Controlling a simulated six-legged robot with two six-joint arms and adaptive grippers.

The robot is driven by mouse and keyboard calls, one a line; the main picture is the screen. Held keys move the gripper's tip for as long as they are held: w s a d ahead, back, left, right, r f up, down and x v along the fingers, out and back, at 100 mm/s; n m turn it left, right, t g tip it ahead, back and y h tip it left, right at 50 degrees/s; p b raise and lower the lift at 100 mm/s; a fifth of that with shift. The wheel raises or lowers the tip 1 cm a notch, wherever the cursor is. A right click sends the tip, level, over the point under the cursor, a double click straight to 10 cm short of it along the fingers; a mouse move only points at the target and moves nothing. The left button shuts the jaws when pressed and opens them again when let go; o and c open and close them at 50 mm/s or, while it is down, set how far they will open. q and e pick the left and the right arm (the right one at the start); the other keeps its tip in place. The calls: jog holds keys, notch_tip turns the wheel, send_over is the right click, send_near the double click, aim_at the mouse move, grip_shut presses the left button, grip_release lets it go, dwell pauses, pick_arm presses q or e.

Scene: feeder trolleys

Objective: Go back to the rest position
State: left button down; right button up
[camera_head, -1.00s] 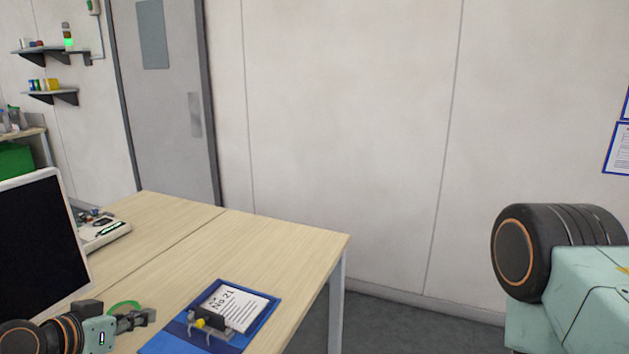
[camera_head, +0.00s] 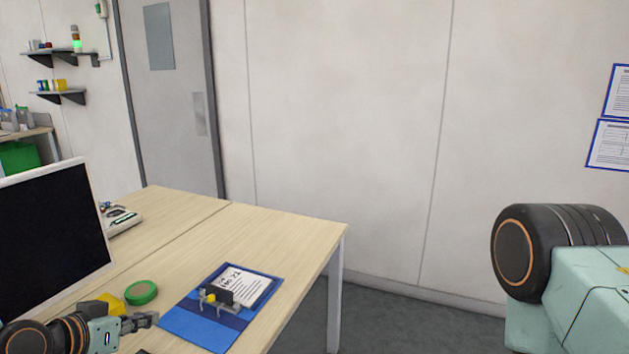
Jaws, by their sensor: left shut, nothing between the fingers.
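My left gripper (camera_head: 142,321) shows at the lower left, over the wooden table (camera_head: 285,237). Its fingers are shut with nothing between them, and they point right, just left of the blue clipboard (camera_head: 196,325). My right gripper is out of view.
The clipboard lies on the table with a white sheet (camera_head: 240,287) and a grey clip with a yellow part. A green tape roll (camera_head: 141,292), a yellow object (camera_head: 111,304) and a monitor (camera_head: 52,238) are on the left. Grey floor (camera_head: 385,320) is clear right of the table.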

pick_arm(q)
jog(key=s+d+f+n+g, duration=0.1)
jog(key=s+d+f+g, duration=0.35)
jog(key=s+f, duration=0.45)
jog(key=s+d+f+n+g+y, duration=0.1)
jog(key=s+d+f+g+y, duration=0.15)
jog(key=s+f, duration=0.75)
jog(key=s+d+f+n+g+y, duration=0.1)
jog(key=s+f+g, duration=0.25)
jog(key=s, duration=1.15)
notch_tip(320, 180, down, 10)
jog(key=b, duration=1)
jog(key=shift+s+r+g, duration=0.2)
jog(key=shift+r+g, duration=0.05)
jog(key=shift+g, duration=0.1)
